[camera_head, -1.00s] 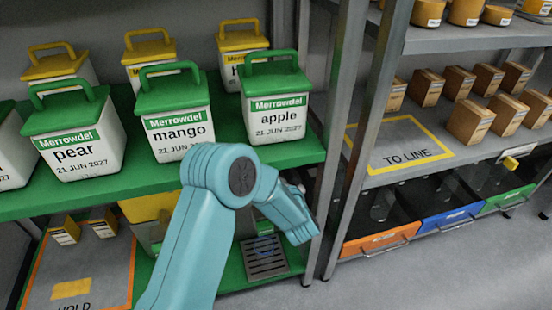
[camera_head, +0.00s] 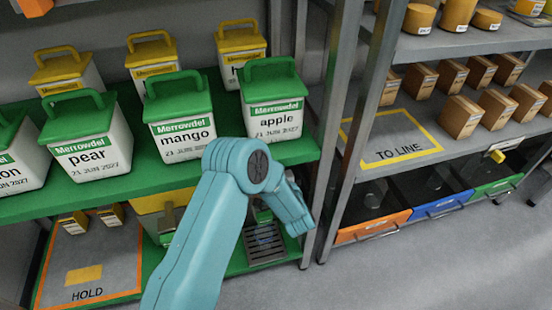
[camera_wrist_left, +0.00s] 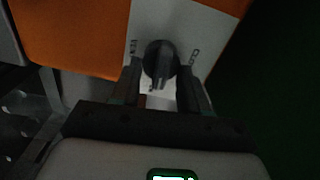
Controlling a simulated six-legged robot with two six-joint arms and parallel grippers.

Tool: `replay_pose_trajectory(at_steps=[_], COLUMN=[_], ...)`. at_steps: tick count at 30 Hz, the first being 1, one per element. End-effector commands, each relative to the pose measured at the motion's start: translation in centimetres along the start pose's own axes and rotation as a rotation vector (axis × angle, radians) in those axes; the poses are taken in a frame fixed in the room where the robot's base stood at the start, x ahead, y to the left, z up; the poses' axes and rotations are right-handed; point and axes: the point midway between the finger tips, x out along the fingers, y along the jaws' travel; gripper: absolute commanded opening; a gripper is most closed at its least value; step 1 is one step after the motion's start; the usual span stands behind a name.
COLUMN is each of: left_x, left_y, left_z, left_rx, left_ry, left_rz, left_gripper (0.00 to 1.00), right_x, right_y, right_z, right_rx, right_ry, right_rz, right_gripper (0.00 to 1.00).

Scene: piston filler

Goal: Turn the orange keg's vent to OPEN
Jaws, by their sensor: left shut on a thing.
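In the left wrist view the keg shows as an orange surface (camera_wrist_left: 75,35) with a white plate (camera_wrist_left: 205,22) on it. A dark round vent knob (camera_wrist_left: 160,58) with a raised bar sits on the plate. Dark lettering stands on both sides of the knob, too dim to read surely. My left gripper (camera_wrist_left: 162,76) has one finger on each side of the knob's bar and is shut on it. In the head view my teal arm (camera_head: 215,225) reaches toward the lower shelf; its gripper and the keg's vent are hidden there. My right gripper is in neither view.
A green shelf (camera_head: 30,207) holds several white tubs with green or yellow lids, among them the mango tub (camera_head: 181,130). Below are a grey HOLD mat (camera_head: 110,265) and a drain grate (camera_head: 264,243). A metal post (camera_head: 338,130) stands right of my arm.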

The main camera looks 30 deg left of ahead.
Motion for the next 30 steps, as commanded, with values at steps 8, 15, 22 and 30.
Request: replay_pose_trajectory(at_steps=[8,15,22,30], left_x=[-0.04,-0.04,-0.04,-0.03], left_y=[0.09,0.16,0.17,0.14], left_z=[0.01,0.02,0.02,0.01], left_rx=[0.091,0.111,0.111,0.110], left_ry=[0.000,0.000,0.000,0.000], left_rz=[0.002,0.002,0.002,0.001], left_gripper=[0.14,0.14,0.14,0.68], right_x=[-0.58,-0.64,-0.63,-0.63], right_y=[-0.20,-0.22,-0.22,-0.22], right_z=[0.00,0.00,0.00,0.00], right_rx=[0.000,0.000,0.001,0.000], right_ry=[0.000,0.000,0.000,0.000], right_rz=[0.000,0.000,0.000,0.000], right_gripper=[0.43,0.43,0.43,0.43])
